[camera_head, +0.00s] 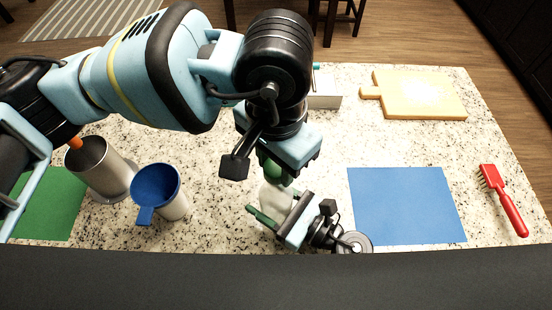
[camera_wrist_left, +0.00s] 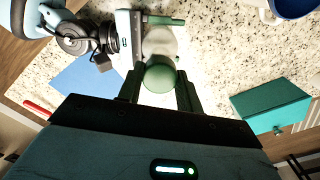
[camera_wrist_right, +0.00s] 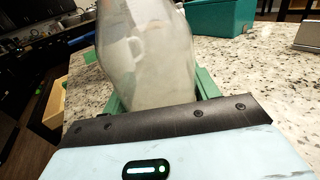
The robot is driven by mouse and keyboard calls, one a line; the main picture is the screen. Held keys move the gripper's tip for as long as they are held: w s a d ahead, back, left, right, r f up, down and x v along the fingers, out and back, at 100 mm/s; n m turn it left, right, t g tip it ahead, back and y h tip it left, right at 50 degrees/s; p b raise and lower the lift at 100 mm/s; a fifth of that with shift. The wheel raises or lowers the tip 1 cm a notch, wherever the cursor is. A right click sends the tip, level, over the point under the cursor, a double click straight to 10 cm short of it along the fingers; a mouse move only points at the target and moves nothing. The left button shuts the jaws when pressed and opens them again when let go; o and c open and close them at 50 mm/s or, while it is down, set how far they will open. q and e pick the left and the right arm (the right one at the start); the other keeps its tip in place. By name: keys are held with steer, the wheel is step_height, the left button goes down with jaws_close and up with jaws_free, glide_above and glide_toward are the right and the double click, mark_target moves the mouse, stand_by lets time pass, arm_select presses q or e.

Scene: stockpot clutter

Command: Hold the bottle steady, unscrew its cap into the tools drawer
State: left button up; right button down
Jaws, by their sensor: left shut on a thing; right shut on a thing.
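The clear bottle (camera_head: 273,197) stands on the speckled counter; its body fills the middle of the right wrist view (camera_wrist_right: 150,60). Its round green cap (camera_wrist_left: 160,78) is on top. My left gripper (camera_wrist_left: 160,90) comes from above, with its fingers shut on either side of the cap. My right gripper (camera_head: 270,215) is low at the front, shut around the bottle's body. A teal box (camera_wrist_left: 270,105) stands on the counter; it also shows in the right wrist view (camera_wrist_right: 220,15). I cannot tell which thing is the tools drawer.
A metal canister (camera_head: 100,170) and a blue-topped cup (camera_head: 165,195) stand to the left by a green mat (camera_head: 50,210). A bare blue mat (camera_head: 405,205), a red brush (camera_head: 505,200) and a cutting board (camera_head: 420,95) lie to the right. A white box (camera_head: 325,97) is behind.

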arm_select(q)
steer(key=n, duration=0.6)
steer(key=shift+n, duration=0.4)
steer(key=n, duration=0.7)
steer(key=shift+n, duration=0.3)
steer(key=n, duration=0.4)
steer(key=shift+n, duration=0.3)
steer(key=n, duration=0.9)
steer(key=shift+r, duration=0.1)
steer(key=n, duration=2.1)
steer(key=shift+n, duration=0.3)
steer(key=n, duration=0.4)
